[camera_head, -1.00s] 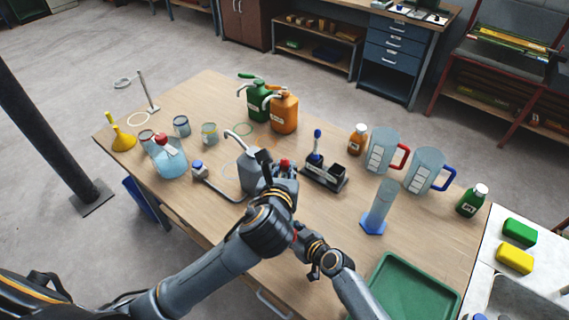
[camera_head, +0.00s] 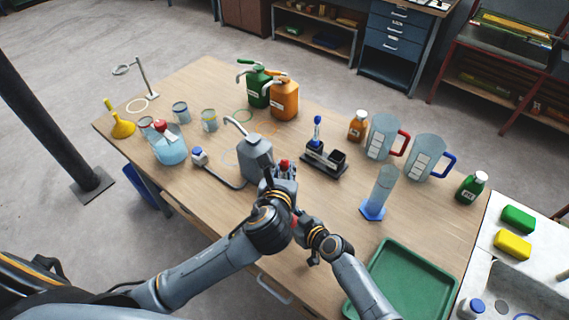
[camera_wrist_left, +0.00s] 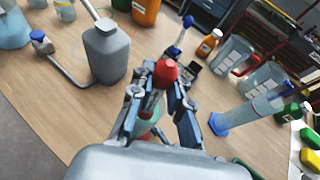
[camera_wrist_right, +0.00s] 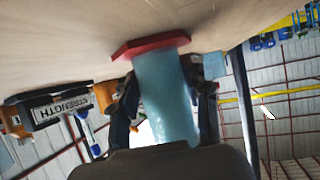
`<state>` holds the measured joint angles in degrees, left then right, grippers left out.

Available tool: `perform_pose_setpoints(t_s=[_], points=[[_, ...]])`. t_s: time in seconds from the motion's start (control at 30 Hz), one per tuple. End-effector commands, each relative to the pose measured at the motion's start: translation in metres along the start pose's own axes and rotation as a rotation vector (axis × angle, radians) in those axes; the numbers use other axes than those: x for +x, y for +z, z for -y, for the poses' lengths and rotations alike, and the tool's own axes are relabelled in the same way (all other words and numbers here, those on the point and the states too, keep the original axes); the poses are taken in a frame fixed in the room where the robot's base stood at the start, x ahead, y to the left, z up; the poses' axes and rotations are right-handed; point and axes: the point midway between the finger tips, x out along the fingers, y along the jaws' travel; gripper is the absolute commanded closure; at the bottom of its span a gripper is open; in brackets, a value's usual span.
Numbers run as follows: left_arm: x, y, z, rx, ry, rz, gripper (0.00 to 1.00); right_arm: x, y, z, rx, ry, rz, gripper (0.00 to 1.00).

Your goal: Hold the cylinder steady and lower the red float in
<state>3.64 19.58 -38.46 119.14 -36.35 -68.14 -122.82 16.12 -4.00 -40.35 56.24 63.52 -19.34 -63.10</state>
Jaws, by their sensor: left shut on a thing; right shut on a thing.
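The red float (camera_wrist_left: 165,74) is between the fingers of my left gripper (camera_wrist_left: 160,92), which is shut on it; its red top also shows in the head view (camera_head: 285,164). The cylinder (camera_wrist_right: 164,95) is clear with pale blue liquid and a red base (camera_wrist_right: 150,45). My right gripper (camera_wrist_right: 165,105) is shut around its body. The base is close to the tabletop; I cannot tell whether it touches. A greenish part of the cylinder shows below the float in the left wrist view. How far the float is inside is hidden.
A grey jug (camera_head: 255,157) stands just left of the grippers. A green tray (camera_head: 405,285) lies at the front right.

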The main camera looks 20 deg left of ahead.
Motion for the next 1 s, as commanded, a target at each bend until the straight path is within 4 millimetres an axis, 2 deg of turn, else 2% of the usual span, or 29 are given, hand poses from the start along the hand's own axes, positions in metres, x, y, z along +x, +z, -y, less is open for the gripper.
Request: perform_pose_setpoints(t_s=[0.47,0.8,0.83,0.93,1.0], points=[[0.009,-0.022,0.0,0.001,0.0,0.0,1.0,0.0,0.002,0.001,0.001,-0.002,0.004,0.71],[0.01,-0.024,0.0,-0.001,0.0,0.001,1.0,0.0,0.002,0.001,0.001,-0.002,0.004,0.71],[0.01,-0.024,0.0,-0.001,0.0,0.001,0.79,0.0,0.002,0.001,0.001,-0.002,0.004,0.71],[0.01,-0.024,0.0,-0.001,0.0,0.001,0.59,0.0,0.002,0.001,0.001,-0.002,0.004,0.71],[0.01,-0.024,0.0,-0.001,0.0,0.001,0.56,0.0,0.002,0.001,0.001,-0.002,0.004,0.71]])
